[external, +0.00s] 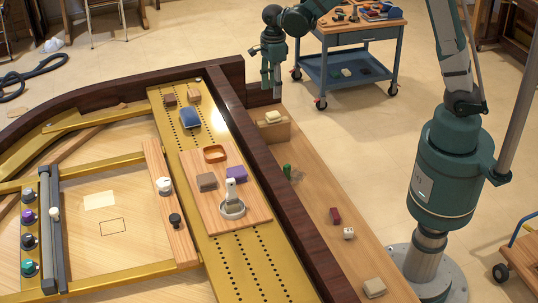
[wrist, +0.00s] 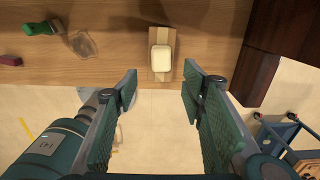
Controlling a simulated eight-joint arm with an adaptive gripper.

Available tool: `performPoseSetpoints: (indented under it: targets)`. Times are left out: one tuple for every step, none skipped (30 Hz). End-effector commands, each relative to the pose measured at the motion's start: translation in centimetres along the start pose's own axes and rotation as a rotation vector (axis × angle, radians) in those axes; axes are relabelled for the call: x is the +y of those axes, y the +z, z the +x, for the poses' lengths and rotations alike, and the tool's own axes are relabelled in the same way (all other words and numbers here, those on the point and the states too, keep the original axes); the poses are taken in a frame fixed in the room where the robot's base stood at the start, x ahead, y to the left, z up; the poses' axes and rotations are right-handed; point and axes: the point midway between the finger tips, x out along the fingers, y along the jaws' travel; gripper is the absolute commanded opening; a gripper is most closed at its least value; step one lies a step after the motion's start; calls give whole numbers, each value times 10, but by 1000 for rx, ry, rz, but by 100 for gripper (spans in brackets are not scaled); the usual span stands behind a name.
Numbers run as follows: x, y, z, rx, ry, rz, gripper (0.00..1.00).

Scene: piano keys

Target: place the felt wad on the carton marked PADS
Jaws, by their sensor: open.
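A cream block with rounded edges, which looks like the felt wad (external: 273,117), lies on top of a tan box that looks like the carton (external: 279,133). No lettering is readable on the box. In the wrist view the cream block (wrist: 161,59) sits on the near part of the carton (wrist: 162,37), and nothing touches it. My gripper (external: 271,97) is open and empty, above and behind the carton in the external view. In the wrist view the fingertips (wrist: 160,82) stand apart, with the block beyond them, centred between them.
The wooden shelf (external: 315,185) holds a green-handled item (external: 287,171), a dark red block (external: 335,215), a white cube (external: 348,233) and a beige block (external: 374,287). A dark wooden rim (external: 285,200) runs beside the shelf. A blue cart (external: 345,65) stands behind.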

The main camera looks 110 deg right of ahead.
Motion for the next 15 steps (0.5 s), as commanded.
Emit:
performPoseSetpoints:
  targets:
    - [4, 1, -3, -2, -2, -16, 41]
    - [6, 2, -5, -4, -4, -30, 41]
    - [10, 4, -8, -7, -7, -50, 41]
    - [14, 5, -10, -9, -9, -71, 41]
    - [18, 6, -14, -12, -12, -92, 41]
    - [24, 8, -18, -16, -17, -125, 41]
    - [29, 10, -22, -20, -21, -151, 41]
    - [34, 11, -26, -24, -26, -180, 41]
    - [42, 14, -32, -29, -32, -223, 41]
    - [48, 15, -36, -33, -37, -258, 41]
    - [54, 17, -41, -38, -43, -293, 41]
    - [64, 19, -47, -44, -51, -342, 41]
    - [70, 21, -51, -48, -57, -380, 41]
    - [77, 22, -56, -52, -63, -417, 41]
    - [86, 24, -62, -58, -72, -468, 41]
